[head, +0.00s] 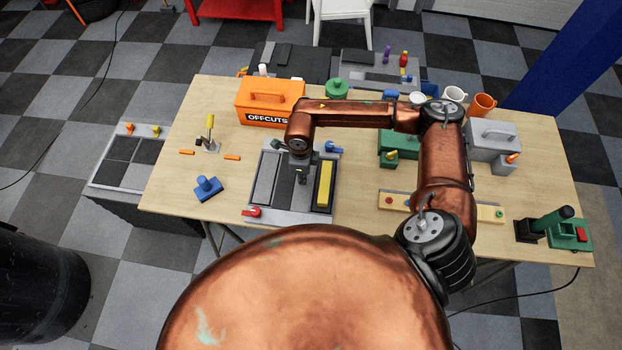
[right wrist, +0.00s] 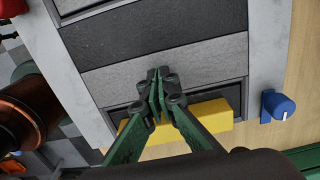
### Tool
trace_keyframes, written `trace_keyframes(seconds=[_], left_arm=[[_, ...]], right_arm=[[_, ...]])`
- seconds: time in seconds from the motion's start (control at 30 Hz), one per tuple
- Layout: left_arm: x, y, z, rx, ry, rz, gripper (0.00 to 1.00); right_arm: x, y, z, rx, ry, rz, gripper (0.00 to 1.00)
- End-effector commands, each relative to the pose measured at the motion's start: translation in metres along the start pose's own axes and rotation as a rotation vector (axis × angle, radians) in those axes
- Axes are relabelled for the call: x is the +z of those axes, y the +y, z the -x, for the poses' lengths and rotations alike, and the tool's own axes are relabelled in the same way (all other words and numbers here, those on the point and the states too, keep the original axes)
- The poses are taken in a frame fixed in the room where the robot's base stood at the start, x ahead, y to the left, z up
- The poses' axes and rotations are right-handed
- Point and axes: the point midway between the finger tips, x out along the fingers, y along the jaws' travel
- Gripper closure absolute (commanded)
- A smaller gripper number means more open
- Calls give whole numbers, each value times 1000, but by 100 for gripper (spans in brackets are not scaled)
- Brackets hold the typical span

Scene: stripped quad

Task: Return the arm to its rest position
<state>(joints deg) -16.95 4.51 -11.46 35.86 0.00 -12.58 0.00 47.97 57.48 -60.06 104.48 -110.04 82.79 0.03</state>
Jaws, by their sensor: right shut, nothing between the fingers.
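My right arm, copper-coloured, reaches over the table and bends down to the left. My right gripper (head: 301,176) is above a grey frame (head: 282,216) that holds dark and grey strips and a yellow bar (head: 325,185). In the right wrist view the green fingers (right wrist: 158,88) are closed together with nothing between them, over a light grey strip (right wrist: 205,65). The yellow bar (right wrist: 212,120) lies partly behind the fingers there. I cannot tell whether the fingertips touch the strip. My left gripper is not in view.
An orange box (head: 268,103) marked OFFCUTS stands behind the frame. A blue piece (head: 207,188) lies left of the frame. The table's left front is mostly bare.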

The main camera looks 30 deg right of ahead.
Motion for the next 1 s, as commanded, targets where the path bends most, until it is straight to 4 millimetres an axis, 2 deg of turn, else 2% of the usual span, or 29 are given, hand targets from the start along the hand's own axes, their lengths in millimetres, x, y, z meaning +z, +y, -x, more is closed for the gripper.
trace_keyframes(seconds=[0.03,0.2,0.4,0.53,0.83,0.93,1.0], left_arm=[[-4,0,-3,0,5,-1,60],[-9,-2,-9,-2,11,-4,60],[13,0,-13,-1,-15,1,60],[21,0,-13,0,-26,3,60],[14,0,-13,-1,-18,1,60],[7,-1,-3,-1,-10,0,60],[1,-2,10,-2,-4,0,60]], right_arm=[[-2,-4,16,-9,-2,-2,100],[-2,-3,53,-7,0,-2,100],[-2,-3,84,-6,0,-3,100],[-3,-2,93,-5,1,-3,100],[-3,-2,97,-4,1,-3,100],[-3,-2,108,-5,0,-3,100],[-3,-2,122,-7,-1,-3,100]])
